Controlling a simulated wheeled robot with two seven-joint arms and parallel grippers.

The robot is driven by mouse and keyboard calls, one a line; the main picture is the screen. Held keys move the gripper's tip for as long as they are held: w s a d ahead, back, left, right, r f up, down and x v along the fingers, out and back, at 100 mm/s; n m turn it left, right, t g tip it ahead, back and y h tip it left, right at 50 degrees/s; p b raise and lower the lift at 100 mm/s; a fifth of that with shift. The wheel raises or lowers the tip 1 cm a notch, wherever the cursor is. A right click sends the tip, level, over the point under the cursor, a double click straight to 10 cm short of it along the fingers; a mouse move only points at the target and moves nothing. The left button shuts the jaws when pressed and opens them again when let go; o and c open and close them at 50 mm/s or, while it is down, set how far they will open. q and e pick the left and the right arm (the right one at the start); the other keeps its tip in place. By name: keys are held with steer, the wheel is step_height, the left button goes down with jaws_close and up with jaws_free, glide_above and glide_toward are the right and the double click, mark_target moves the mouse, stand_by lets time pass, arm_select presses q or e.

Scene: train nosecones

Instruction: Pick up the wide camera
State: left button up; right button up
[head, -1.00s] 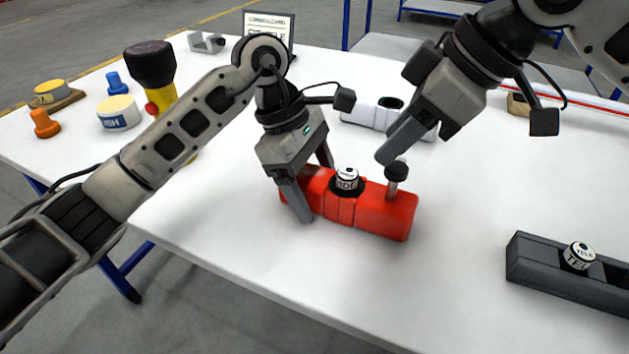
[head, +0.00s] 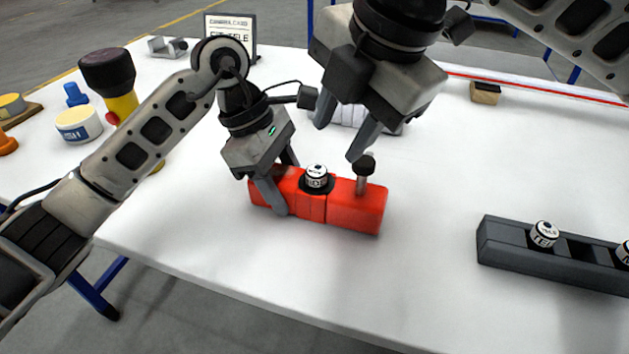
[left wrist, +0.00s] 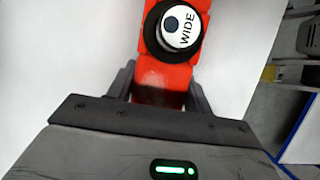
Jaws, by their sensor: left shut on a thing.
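The wide camera (head: 316,177), a small white-topped cylinder in a black collar, stands upright in a red block (head: 352,213). Its WIDE label reads clearly in the left wrist view (left wrist: 182,25). My left gripper (head: 280,195) is shut on the red block's left end, its fingers on either side; they also flank the block in the left wrist view (left wrist: 160,90). My right gripper (head: 338,140) is open and empty above the block, its fingertips over and behind the camera and the black-knobbed pin (head: 365,167). It appears apart from the camera.
A dark grey holder (head: 510,252) at right bears a TELE camera (head: 544,234) and another white-topped one. A white block (head: 395,128) lies behind, partly hidden by my right gripper. A card stand (head: 230,30) is at the back. The table front is clear.

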steer(key=s+a+r+n+t+h, duration=0.1)
steer(key=n, duration=0.5)
steer(key=n+h, duration=0.1)
steer(key=n, duration=0.4)
glide_above(317, 171)
steer(key=s, duration=0.3)
step_height(317, 171, down, 5)
steer(key=shift+t, duration=0.4)
steer(key=shift+w+d+x, duration=0.1)
steer(key=shift+x, duration=1.25)
steer(key=shift+w+d+x, duration=0.1)
steer(key=shift+d+x, duration=0.05)
steer(key=shift+x, duration=1.15)
steer(key=shift+r, duration=0.1)
steer(key=c, duration=0.8)
